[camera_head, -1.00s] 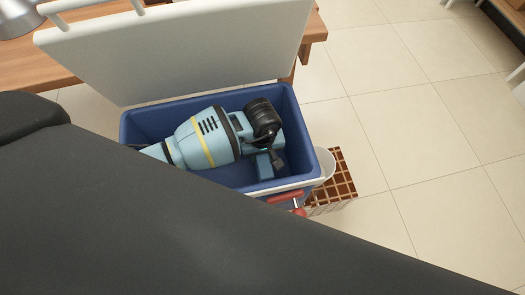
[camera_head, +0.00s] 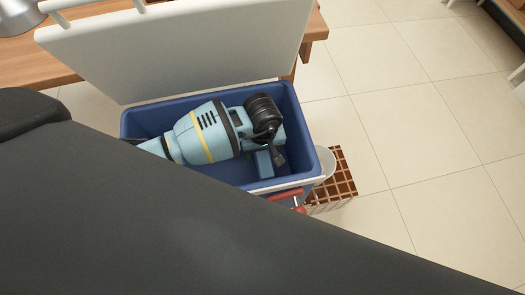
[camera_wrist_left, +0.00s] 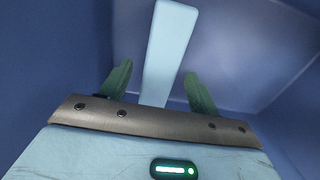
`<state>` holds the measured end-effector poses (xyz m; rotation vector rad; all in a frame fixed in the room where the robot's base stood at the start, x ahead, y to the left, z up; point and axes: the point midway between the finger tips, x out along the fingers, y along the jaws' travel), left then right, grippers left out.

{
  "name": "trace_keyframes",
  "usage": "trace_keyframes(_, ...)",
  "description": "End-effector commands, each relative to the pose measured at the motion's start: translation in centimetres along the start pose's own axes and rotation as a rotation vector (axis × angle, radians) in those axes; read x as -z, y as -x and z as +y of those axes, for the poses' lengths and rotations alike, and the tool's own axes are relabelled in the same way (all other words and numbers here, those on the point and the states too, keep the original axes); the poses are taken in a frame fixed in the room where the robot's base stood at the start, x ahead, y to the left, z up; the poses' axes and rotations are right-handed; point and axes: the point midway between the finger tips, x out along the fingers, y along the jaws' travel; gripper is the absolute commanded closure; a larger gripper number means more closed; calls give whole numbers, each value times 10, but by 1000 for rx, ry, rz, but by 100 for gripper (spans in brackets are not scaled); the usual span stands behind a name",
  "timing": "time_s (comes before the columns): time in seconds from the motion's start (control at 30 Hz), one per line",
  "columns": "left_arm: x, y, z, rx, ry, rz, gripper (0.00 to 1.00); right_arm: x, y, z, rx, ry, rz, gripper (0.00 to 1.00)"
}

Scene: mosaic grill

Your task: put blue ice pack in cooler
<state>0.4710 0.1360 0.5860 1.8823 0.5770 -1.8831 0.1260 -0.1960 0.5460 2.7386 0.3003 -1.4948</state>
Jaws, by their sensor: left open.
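The blue cooler (camera_head: 303,138) stands open with its white lid (camera_head: 180,50) raised at the back. My left arm reaches into it, and my left gripper (camera_head: 278,157) is low at the right end, small and dark. A light blue piece, apparently the ice pack (camera_head: 264,164), is inside the cooler beside the gripper. In the left wrist view, my open left gripper (camera_wrist_left: 158,72) has its green fingers on either side of the pale blue ice pack (camera_wrist_left: 170,45), with gaps on both sides. The pack's near end is hidden by the gripper's palm. My right gripper is not seen.
A wooden table (camera_head: 40,68) is behind the lid. A brown checkered box (camera_head: 343,172) and a white round container (camera_head: 325,165) stand against the cooler's right side. A red handle (camera_head: 287,196) is at its front. Tiled floor to the right is clear.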

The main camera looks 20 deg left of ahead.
Motion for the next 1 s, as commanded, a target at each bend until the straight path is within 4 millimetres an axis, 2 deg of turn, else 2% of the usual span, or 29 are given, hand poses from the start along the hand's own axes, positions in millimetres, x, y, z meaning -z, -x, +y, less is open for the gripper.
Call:
trace_keyframes(0.2,2,38,1,-4,-2,6,38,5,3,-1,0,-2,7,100)
trace_keyframes(0.4,1,61,0,-1,-1,3,38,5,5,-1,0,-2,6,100)
trace_keyframes(0.57,0,66,0,-1,0,1,38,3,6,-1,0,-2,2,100)
trace_keyframes(1.0,0,66,0,-1,0,1,38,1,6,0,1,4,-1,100)
